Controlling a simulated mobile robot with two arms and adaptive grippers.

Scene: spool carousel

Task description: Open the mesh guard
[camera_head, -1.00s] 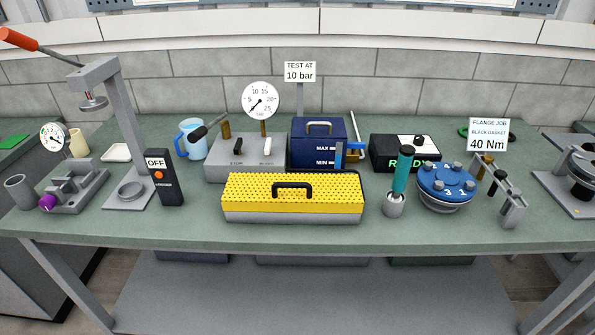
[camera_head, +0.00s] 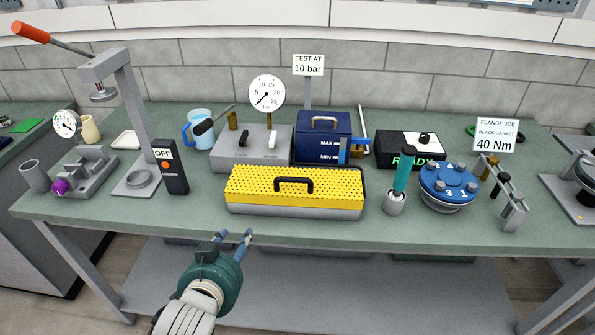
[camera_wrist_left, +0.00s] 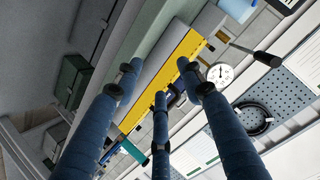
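The mesh guard (camera_head: 335,188) is a yellow perforated lid lying closed on a long grey box at the front middle of the bench. Its black handle (camera_head: 294,185) stands on top. The guard also shows as a yellow strip in the left wrist view (camera_wrist_left: 160,88). My left gripper (camera_head: 233,237) is in front of the bench's front edge, below and a little left of the guard, apart from it. Its blue fingers are spread and empty, as the left wrist view also shows (camera_wrist_left: 158,76). My right gripper is not in view.
A grey valve block (camera_head: 250,152) and a blue case (camera_head: 322,140) stand behind the guard. A black OFF switch box (camera_head: 171,168) is to its left, and a green-handled tool (camera_head: 402,172) to its right. The bench front edge (camera_head: 330,240) lies before the gripper.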

